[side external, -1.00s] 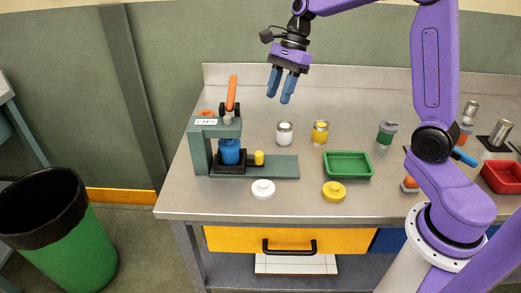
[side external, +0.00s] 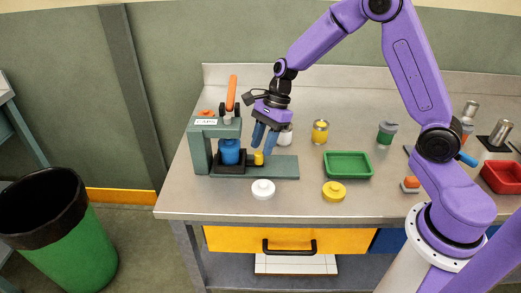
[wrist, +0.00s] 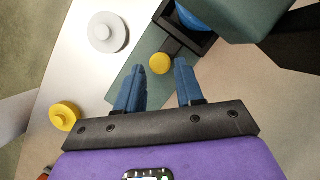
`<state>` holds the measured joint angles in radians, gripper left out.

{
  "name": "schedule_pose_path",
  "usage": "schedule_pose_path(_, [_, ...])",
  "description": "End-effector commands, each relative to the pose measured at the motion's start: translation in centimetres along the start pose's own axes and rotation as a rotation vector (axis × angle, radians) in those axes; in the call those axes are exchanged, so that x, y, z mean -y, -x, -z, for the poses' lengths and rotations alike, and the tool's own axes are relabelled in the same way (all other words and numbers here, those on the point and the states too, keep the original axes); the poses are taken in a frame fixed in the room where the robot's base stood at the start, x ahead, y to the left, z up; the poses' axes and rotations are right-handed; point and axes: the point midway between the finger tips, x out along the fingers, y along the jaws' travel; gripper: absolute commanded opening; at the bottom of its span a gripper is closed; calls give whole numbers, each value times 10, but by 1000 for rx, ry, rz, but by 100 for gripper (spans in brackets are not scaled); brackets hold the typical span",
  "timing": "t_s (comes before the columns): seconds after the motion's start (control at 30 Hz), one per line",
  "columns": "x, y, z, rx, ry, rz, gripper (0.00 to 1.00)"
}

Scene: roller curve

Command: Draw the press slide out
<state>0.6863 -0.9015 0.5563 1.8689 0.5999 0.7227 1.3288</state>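The grey-green press (side external: 200,148), labelled CAPS, stands at the left of the bench with its orange lever (side external: 232,92) raised. Its dark slide tray (side external: 221,169) is under the press head and holds a blue jar (side external: 230,152). The slide's yellow knob (side external: 259,158) stands over the green base plate (side external: 284,168). My gripper (side external: 264,147) is open just above the knob, pointing down. In the wrist view the knob (wrist: 160,64) shows between the two blue fingertips (wrist: 159,70), with gaps on both sides. Whether the fingertips reach down to knob height is unclear.
A white lid (side external: 263,189) and a yellow lid (side external: 334,191) lie in front. A white jar (side external: 285,138), partly hidden by my gripper, and a yellow jar (side external: 320,132) stand behind. A green tray (side external: 348,165) is to the right. The base plate's right part is clear.

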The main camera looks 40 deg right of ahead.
Motion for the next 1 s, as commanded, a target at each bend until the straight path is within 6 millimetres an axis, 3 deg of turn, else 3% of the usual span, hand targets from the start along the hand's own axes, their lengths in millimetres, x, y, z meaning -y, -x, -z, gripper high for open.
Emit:
schedule_pose_path(0.2, [0, -22, 0, 1, 0, 0, 37])
schedule_pose_path(0.57, [0, -26, 0, 1, 0, 1, 37])
schedule_pose_path(0.7, [0, -26, 0, 1, 0, 1, 0])
schedule_pose_path(1.0, [-8, -21, 10, 0, -2, 2, 0])
